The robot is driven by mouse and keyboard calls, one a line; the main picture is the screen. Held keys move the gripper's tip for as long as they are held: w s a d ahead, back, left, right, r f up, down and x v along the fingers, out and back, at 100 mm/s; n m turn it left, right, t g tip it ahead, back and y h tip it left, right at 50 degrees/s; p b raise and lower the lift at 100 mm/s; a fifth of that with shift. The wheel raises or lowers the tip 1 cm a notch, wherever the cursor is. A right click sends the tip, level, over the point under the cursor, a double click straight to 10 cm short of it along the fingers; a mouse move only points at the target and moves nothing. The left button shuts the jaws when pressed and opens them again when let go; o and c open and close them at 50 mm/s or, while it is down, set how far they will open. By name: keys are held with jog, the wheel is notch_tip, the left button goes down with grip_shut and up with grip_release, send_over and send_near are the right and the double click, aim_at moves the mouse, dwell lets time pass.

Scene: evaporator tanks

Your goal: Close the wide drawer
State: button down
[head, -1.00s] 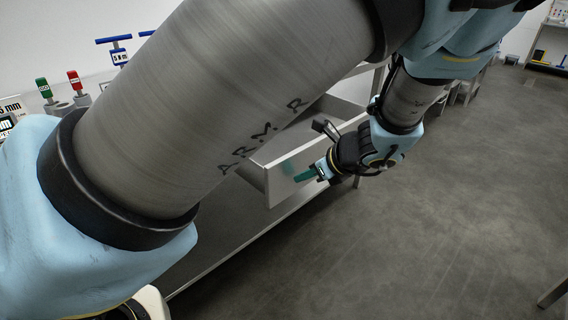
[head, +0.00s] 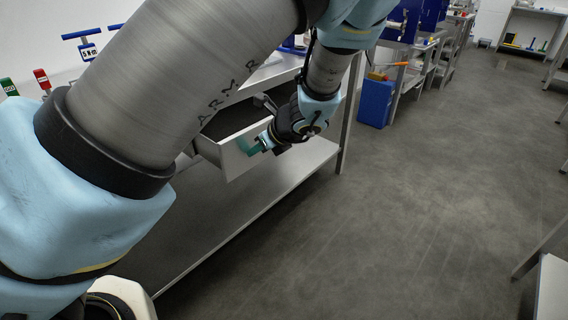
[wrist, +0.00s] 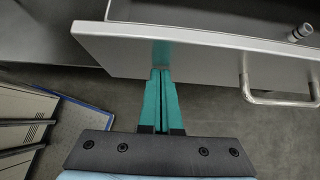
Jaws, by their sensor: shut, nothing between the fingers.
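The wide drawer (head: 230,158) is pulled out from under the metal bench in the head view. Its pale front panel (wrist: 205,52) spans the upper part of the wrist view, with a bar handle (wrist: 280,98) right of my fingers. My gripper (head: 250,148) is at the drawer's front in the head view. In the wrist view its two teal fingers (wrist: 160,75) are shut together and empty. Their tips are at the front panel and seem to touch it, left of the handle. My arm hides part of the drawer in the head view.
The bench's lower shelf (head: 270,195) runs below the drawer. A blue bin (head: 375,103) stands on the floor beyond the bench leg. The grey floor (head: 420,200) to the right is open. A pale table corner (head: 548,290) is at lower right.

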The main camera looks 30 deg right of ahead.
jog(key=w+a, duration=0.1)
jog(key=w, duration=0.3)
jog(key=w+a, duration=0.1)
jog(key=w, duration=0.4)
jog(key=w+a, duration=0.1)
jog(key=w, duration=0.4)
jog(key=shift+a+p, duration=0.35)
jog(key=shift+p, duration=0.05)
jog(key=shift+w+r, duration=0.1)
jog(key=shift+w, duration=0.1)
